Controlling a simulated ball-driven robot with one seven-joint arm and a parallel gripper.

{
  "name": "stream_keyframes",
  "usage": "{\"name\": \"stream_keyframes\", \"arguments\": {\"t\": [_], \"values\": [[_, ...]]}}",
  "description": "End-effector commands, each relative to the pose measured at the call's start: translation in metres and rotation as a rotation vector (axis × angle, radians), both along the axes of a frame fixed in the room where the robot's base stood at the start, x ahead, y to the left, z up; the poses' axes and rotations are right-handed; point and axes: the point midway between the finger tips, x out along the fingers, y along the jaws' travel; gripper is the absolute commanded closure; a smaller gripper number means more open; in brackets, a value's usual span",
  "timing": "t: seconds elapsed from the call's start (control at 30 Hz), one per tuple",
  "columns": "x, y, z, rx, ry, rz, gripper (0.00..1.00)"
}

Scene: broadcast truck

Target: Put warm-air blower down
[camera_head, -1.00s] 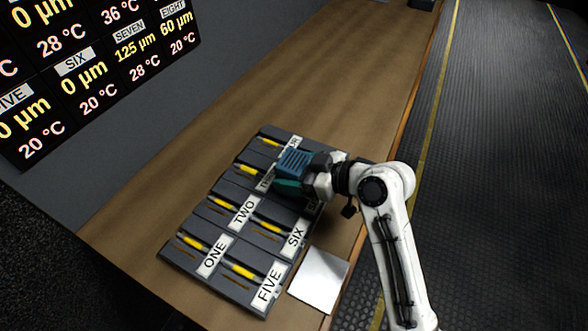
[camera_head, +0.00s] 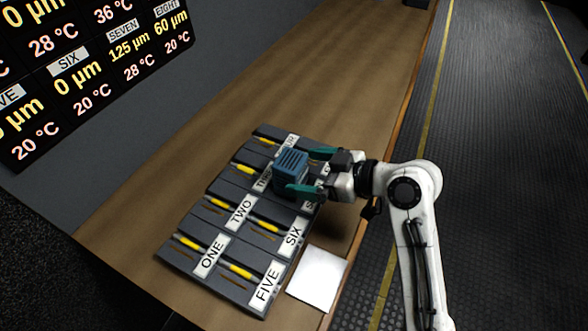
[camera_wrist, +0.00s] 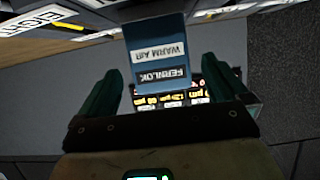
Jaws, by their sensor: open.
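The warm-air blower (camera_head: 291,168) is a small blue box with a ridged top. It stands on the grey slotted panel, between the THREE label and the right-hand column of slots. In the wrist view the blower (camera_wrist: 157,60) shows its WARM AIR label ahead of my fingers. My gripper (camera_head: 312,172) is open with green fingers, to the right of the blower. In the wrist view my gripper (camera_wrist: 172,90) has its fingers spread apart, with a gap on each side of the blower. The near finger hides a little of the blower's lower edge in the head view.
The grey panel (camera_head: 205,262) has labelled slots with yellow marks, among them ONE, TWO, FIVE and SIX. A white square plate (camera_head: 317,279) lies at the bench's right edge. The wooden bench (camera_head: 330,75) is clear beyond the panel. A display (camera_head: 90,70) hangs at left.

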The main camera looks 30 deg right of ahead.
Motion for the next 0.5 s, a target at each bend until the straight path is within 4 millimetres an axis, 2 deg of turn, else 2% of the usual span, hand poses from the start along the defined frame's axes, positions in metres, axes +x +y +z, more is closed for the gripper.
{"name": "stream_keyframes", "arguments": {"t": [0.2, 0.5], "values": [[-0.033, -0.024, 0.016, -0.001, -0.001, -0.003, 0.0], [-0.053, -0.038, 0.027, 0.0, 0.0, 0.002, 0.0]]}}
